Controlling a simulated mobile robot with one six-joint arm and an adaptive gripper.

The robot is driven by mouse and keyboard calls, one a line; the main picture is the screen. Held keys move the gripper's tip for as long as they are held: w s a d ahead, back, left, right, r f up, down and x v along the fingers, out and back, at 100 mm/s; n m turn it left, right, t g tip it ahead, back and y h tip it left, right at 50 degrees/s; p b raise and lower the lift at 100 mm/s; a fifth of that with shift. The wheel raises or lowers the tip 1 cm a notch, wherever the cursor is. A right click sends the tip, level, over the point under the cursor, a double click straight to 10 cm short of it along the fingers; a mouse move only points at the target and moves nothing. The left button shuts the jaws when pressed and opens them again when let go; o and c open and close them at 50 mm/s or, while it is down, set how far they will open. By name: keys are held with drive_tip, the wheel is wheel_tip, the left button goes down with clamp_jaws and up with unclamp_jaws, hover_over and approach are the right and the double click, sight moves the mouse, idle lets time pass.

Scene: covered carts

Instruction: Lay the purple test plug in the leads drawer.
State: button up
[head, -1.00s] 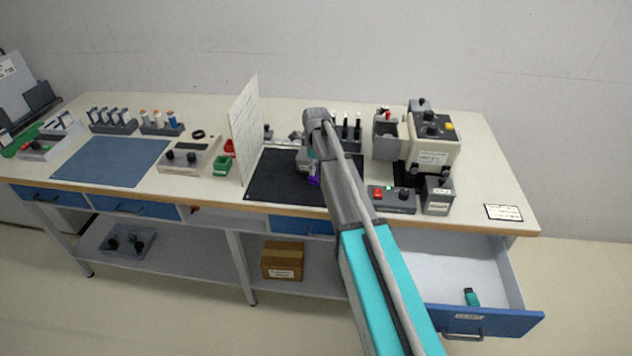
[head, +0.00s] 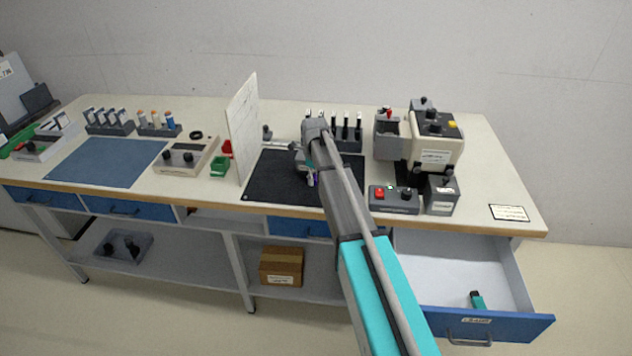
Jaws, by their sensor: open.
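The purple test plug (head: 316,181) shows as a small purple patch on the black mat (head: 275,181), mostly hidden by my arm. My gripper (head: 311,176) points down at the plug, with its fingers largely covered by my arm. I cannot tell whether the fingers touch the plug. The leads drawer (head: 500,325) is pulled out at the right end of the bench. A teal and dark plug-like piece (head: 477,300) lies inside it near the front, and the rest of its visible floor is bare.
A white upright panel (head: 242,130) stands left of the black mat. A control box with red and green buttons (head: 394,199), a grey block (head: 441,195) and a beige instrument (head: 434,150) stand between the mat and the bench's right end.

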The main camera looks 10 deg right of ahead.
sight(315, 177)
clamp_jaws()
idle(0.3)
drive_tip(key=shift+r, duration=0.15)
wheel_tip(315, 177, up, 3)
drive_tip(key=p, duration=0.3)
drive_tip(key=s+r+p, duration=0.9)
drive_tip(key=s+p, duration=0.1)
drive_tip(key=s, duration=0.4)
drive_tip(key=shift+a+r, duration=0.2)
drive_tip(key=shift+r, duration=0.15)
